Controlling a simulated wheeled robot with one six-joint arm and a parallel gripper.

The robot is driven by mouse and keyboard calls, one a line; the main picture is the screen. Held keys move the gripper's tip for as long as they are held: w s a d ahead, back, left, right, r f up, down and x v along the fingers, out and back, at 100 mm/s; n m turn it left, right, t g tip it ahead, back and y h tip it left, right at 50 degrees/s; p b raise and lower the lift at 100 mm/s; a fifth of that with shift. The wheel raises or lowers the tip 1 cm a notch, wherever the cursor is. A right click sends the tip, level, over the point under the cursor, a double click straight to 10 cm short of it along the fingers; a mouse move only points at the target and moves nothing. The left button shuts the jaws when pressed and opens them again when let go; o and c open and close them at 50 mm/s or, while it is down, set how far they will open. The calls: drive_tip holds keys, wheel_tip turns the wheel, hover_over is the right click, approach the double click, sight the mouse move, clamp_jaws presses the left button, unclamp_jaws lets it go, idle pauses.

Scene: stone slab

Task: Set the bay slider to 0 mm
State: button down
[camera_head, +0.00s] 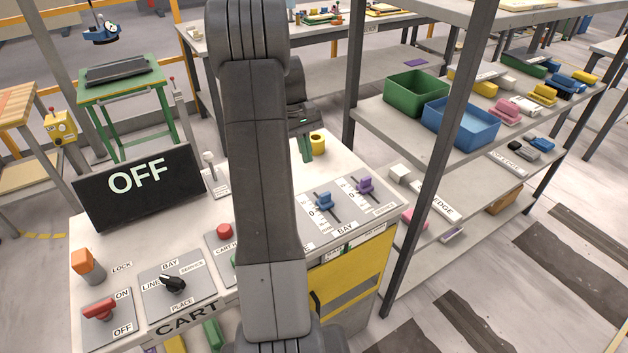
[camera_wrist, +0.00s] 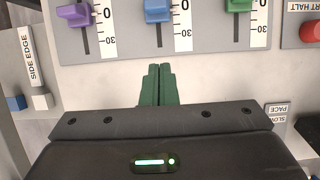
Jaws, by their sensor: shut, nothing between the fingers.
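The blue slider knob (camera_head: 325,201) stands on the light grey slider panel on the cart top, with the word BAY below it. In the wrist view the blue knob (camera_wrist: 158,11) sits at the top edge, with its slot running down toward the 30 mark. The scale's top is cut off, so I cannot tell its exact reading. A purple knob (camera_wrist: 73,14) is to its left and a green knob (camera_wrist: 238,6) to its right. My gripper (camera_wrist: 158,70) has its dark green fingers together and empty, apart from the knobs. In the head view my gripper (camera_head: 307,155) is behind the panel.
A yellow cup-like part (camera_head: 318,139) stands close to my gripper. The black OFF display (camera_head: 138,187), a rotary knob (camera_head: 173,283) and a red switch (camera_head: 99,309) are on the left of the cart. A shelf post (camera_head: 430,160) rises at right. My arm hides the cart's middle.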

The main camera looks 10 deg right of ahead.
sight(325, 200)
drive_tip(key=x, duration=0.6)
drive_tip(key=shift+p, duration=0.35)
drive_tip(key=s, duration=0.2)
drive_tip(key=s+d+p, duration=0.1)
drive_tip(key=shift+f, duration=0.3)
drive_tip(key=shift+s+d+f, duration=0.1)
drive_tip(key=shift+s+d, duration=0.1)
drive_tip(key=shift+s, duration=0.3)
